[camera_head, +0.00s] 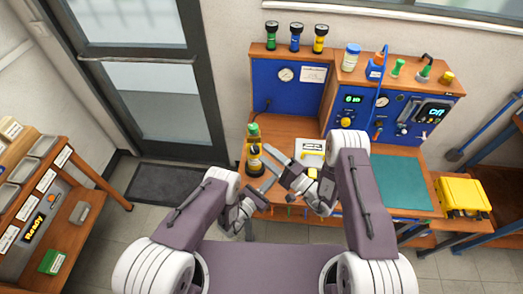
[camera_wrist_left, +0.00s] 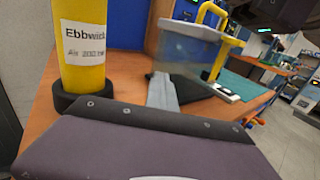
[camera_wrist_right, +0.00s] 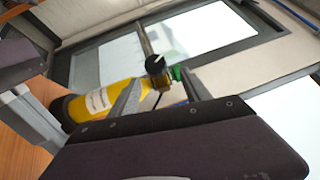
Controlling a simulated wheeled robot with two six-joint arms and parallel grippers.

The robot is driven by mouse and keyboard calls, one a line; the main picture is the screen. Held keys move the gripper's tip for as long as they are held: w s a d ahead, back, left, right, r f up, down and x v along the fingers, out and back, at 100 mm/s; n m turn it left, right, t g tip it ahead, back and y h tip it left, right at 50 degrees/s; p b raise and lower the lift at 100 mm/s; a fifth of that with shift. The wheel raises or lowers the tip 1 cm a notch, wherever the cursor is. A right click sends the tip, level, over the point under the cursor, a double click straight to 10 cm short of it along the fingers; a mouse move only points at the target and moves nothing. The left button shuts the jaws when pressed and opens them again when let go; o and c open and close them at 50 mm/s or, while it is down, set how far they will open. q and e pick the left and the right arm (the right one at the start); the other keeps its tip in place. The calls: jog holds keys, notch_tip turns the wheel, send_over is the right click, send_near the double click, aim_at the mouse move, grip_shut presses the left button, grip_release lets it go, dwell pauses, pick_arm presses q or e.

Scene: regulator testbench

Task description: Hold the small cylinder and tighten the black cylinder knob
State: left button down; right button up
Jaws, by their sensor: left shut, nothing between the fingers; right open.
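A small yellow cylinder (camera_head: 254,161) with a white label stands in a black base ring at the bench's left front. Its label and lower part show in the left wrist view (camera_wrist_left: 83,45). In the right wrist view the cylinder (camera_wrist_right: 100,103) appears tilted, with the black knob (camera_wrist_right: 155,65) at its top end. My right gripper (camera_wrist_right: 160,78) is open, its fingers on either side of the knob's line of sight; contact is not visible.
A white-labelled box (camera_head: 311,150) and a teal mat (camera_head: 398,182) lie to the right on the bench. Blue instrument panels (camera_head: 290,98) rise at the back. A yellow case (camera_head: 464,194) sits far right.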

jog(key=shift+x, duration=1.5)
jog(key=shift+w, duration=0.1)
grip_shut()
jog(key=shift+r+m+t+y, duration=0.1)
jog(key=shift+m+t+y, duration=0.2)
jog(key=shift+m+t, duration=0.25)
grip_release()
jog(key=v, duration=1.2)
